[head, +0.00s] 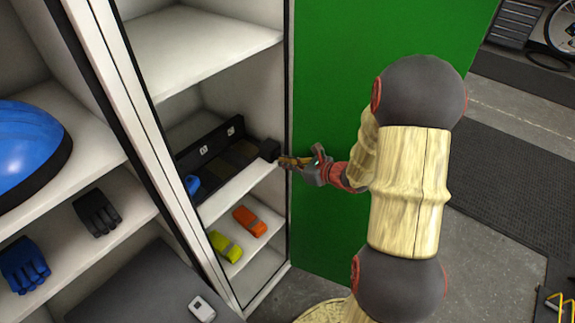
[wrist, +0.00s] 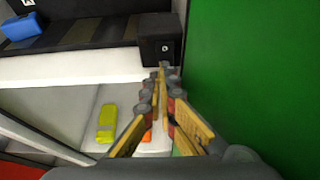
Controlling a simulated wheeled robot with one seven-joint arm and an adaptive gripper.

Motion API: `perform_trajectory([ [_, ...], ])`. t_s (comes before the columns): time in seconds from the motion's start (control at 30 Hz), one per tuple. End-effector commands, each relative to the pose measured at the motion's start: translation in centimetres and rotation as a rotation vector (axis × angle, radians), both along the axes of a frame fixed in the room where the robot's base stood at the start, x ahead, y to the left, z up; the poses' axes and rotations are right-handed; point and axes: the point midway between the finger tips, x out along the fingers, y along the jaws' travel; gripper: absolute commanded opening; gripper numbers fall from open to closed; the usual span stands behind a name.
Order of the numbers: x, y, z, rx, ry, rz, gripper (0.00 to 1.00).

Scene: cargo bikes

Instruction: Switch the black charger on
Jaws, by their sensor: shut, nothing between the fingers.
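The black charger looks to be the small black box (head: 269,149) at the right front end of the middle shelf. In the wrist view the black box (wrist: 150,44) shows a small pale mark on its front face, near its right side. My gripper (head: 282,161) is shut and empty, just right of and in front of the box. In the wrist view the fingertips (wrist: 163,66) are at the lower right of its front face. I cannot tell whether they touch it. Whether the charger is on or off cannot be made out.
A long black tray (head: 225,152) with white labels and a blue item (head: 192,184) share the shelf. An orange item (head: 250,221) and a yellow-green item (head: 226,246) lie below. The green door (head: 335,90) stands close on the right.

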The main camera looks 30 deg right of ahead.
Motion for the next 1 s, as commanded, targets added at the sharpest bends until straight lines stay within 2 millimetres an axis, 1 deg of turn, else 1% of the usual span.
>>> perform_trajectory([
  [0.03, 0.2, 0.1, -0.3, 0.001, -0.006, 0.0, 0.0],
  [0.3, 0.1, 0.0, 0.0, 0.001, -0.006, 0.0, 0.0],
  [0.7, 0.2, 0.0, 1.7, 0.0, -0.01, 0.002, 0.0],
  [1.0, 0.2, 0.0, 1.6, 0.0, -0.008, 0.001, 0.0],
])
